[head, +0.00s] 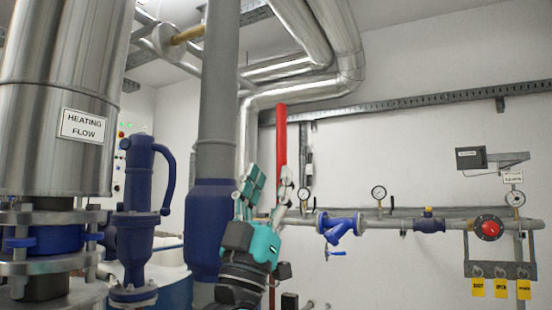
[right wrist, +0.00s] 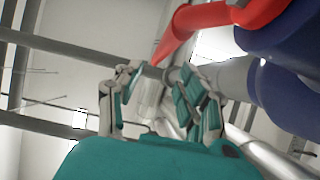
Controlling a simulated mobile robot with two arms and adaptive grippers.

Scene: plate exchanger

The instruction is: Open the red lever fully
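The red lever (head: 280,135) stands nearly upright in the middle of the head view, beside the big grey and blue pipe. Its lower part is mostly hidden behind my right gripper (head: 268,182). That gripper points up, its teal fingers apart with nothing seen between them. In the right wrist view the red lever (right wrist: 212,17) crosses the top, next to a dark blue body (right wrist: 288,65). There the fingers of my right gripper (right wrist: 160,80) are spread below the lever and not closed on it. I cannot tell whether they touch it. My left gripper is not in view.
A large grey pipe with a blue lower section (head: 208,225) stands just left of my right gripper. A blue valve with a curved handle (head: 140,200) is farther left. A wall pipe with gauges and a blue strainer (head: 340,225) runs right.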

